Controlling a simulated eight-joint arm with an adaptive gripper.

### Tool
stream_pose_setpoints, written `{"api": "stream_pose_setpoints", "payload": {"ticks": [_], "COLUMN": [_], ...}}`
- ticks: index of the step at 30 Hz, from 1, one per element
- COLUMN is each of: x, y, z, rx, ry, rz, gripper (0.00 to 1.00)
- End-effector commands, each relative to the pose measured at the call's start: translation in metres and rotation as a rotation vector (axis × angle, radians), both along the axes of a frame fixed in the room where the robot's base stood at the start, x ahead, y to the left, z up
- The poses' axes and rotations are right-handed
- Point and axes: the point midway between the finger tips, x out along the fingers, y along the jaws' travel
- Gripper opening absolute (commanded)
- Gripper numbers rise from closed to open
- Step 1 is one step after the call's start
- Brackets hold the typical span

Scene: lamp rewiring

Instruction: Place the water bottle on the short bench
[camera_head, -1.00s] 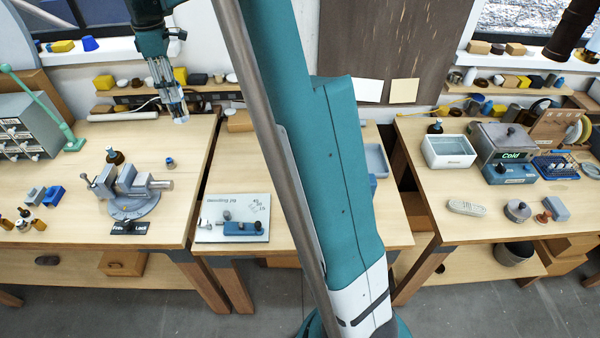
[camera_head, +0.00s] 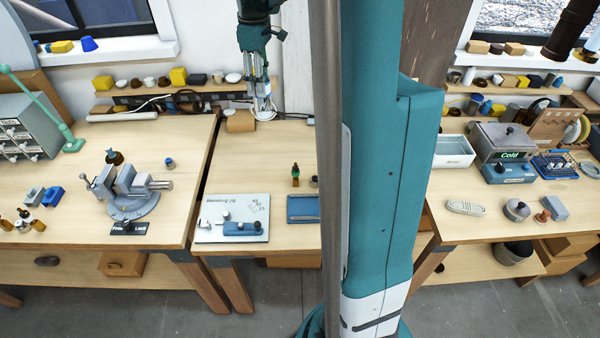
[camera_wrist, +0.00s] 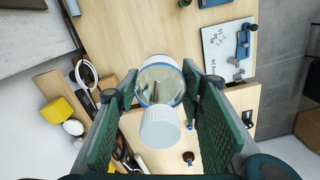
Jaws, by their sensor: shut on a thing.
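The water bottle (camera_wrist: 160,122) is held between the two green finger pads of my gripper (camera_wrist: 160,84). In the wrist view it shows a white cap, a clear body and a blue band. In the head view my gripper (camera_head: 262,96) hangs near the back left of the middle bench, with the clear bottle (camera_head: 264,112) low between its fingers. Whether the bottle touches anything below cannot be told. Which bench is the short one is not marked; the middle bench (camera_head: 250,165) looks narrower than the left bench (camera_head: 190,145).
A bending jig board (camera_head: 232,218), a blue tray (camera_head: 303,209) and a small dark green bottle (camera_head: 295,175) stand on the middle bench. A wooden block (camera_head: 240,121) sits close to my gripper. The left bench has a vise (camera_head: 130,190). My arm hides the middle bench's right side.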

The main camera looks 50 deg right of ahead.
Motion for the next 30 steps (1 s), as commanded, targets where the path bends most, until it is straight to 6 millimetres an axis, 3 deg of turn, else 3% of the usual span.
{"api": "stream_pose_setpoints", "payload": {"ticks": [6, 16, 25, 30], "x": [-0.047, -0.096, -0.093, -0.093], "y": [-0.034, -0.063, -0.062, -0.062], "z": [-0.003, -0.007, -0.060, -0.099], "rx": [0.000, 0.000, 0.000, 0.000], "ry": [0.000, 0.000, 0.000, 0.000], "rz": [-0.097, -0.195, -0.191, -0.191], "gripper": [0.19, 0.19, 0.19, 0.19]}}
